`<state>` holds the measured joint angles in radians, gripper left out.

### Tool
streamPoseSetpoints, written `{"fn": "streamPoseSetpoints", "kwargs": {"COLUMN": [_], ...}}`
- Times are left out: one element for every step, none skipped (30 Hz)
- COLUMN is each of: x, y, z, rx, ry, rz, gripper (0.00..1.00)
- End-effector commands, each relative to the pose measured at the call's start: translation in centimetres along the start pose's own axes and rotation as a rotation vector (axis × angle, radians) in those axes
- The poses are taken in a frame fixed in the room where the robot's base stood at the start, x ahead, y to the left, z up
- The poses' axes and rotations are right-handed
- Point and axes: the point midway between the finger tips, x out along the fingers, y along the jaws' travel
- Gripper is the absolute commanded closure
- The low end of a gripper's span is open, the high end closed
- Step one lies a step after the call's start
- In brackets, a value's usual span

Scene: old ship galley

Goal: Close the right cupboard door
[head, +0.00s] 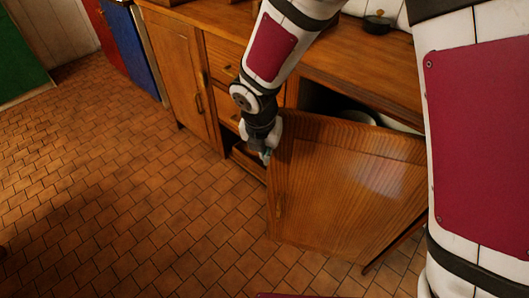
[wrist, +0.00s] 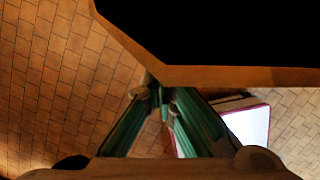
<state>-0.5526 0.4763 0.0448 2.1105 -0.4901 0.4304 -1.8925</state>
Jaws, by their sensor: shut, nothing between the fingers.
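The right cupboard door (head: 345,190) stands open, swung out over the tiled floor, with its broad wooden face toward the head camera. My gripper (head: 265,155) is at the door's left free edge, low beside its upper corner. In the wrist view my gripper (wrist: 160,100) has its green fingers close together and nothing held. A dark panel with a brown wooden edge (wrist: 230,77), which looks like the door, lies just beyond the fingertips. I cannot tell whether the fingers touch it. The door's hinge side is hidden behind my arm in the head view.
The dark cupboard opening (head: 318,98) holds pale dishes (head: 355,117). The left cupboard door (head: 180,75) is closed. Drawers (head: 224,72) lie between the cupboards, with lower ones partly hidden by my arm. A small dark pot (head: 376,24) stands on the counter. Floor at left (head: 110,180) is clear.

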Motion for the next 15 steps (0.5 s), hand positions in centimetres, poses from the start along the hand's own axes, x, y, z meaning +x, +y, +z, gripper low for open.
{"fn": "streamPoseSetpoints", "kwargs": {"x": [0.1,0.1,0.3,0.5,0.6,0.9,1.1,1.3,1.6,1.7,1.9,2.1,2.2,2.3,2.4], "y": [0.0,0.0,0.0,0.0,0.1,0.0,0.0,-0.1,-0.1,-0.1,-0.2,-0.3,-0.3,-0.4,-0.5], "z": [0.5,0.9,1.7,2.3,3.1,4.1,4.9,5.6,6.6,7.2,7.8,8.5,9.0,9.4,9.8], "rx": [0.01,0.019,0.036,0.05,0.066,0.088,0.105,0.121,0.141,0.156,0.169,0.185,0.196,0.204,0.214], "ry": [0.0,0.0,0.0,0.0,0.0,-0.001,0.0,0.0,0.0,0.0,-0.001,0.0,-0.001,0.0,0.0], "rz": [-0.002,-0.005,-0.009,-0.013,-0.016,-0.022,-0.027,-0.03,-0.035,-0.039,-0.041,-0.046,-0.048,-0.051,-0.053], "gripper": [1.0,1.0,1.0,1.0,1.0,1.0,1.0,1.0,1.0,1.0,1.0,1.0,1.0,1.0,1.0]}}
